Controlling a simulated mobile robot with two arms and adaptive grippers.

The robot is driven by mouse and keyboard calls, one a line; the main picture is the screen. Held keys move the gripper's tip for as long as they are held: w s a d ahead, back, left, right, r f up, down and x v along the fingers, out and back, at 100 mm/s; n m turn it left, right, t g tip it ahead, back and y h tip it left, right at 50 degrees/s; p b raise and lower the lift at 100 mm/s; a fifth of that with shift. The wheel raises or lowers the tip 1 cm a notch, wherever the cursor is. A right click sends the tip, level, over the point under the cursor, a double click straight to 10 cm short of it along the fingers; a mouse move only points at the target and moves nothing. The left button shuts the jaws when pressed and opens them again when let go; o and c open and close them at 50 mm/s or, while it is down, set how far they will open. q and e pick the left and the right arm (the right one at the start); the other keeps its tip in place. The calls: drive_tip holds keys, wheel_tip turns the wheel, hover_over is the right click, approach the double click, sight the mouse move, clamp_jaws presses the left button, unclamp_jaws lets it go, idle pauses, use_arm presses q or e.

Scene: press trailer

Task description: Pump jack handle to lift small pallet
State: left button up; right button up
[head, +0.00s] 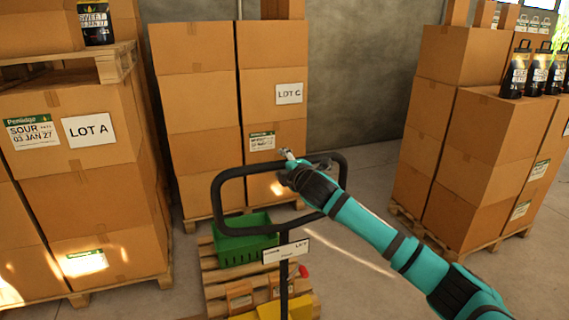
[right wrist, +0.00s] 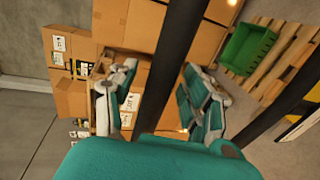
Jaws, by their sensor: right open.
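The black jack handle (head: 218,195) is an upright loop on a post in the middle of the head view. Its post carries a white label, and a bit of the yellow jack (head: 270,312) shows at the bottom. The small pallet (head: 213,283) lies behind the handle on the floor. Whether the fingers touch the bar cannot be told. My left gripper is out of view.
A green crate (head: 240,240) and small boxes stand on the small pallet. Tall carton stacks stand on pallets at left (head: 95,185), behind (head: 200,120) and at right (head: 480,150). Bare floor (head: 355,200) shows between the rear and right stacks.

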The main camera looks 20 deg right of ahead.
clamp_jaws()
idle(0.3)
drive_tip(key=shift+w, duration=0.1)
idle(0.5)
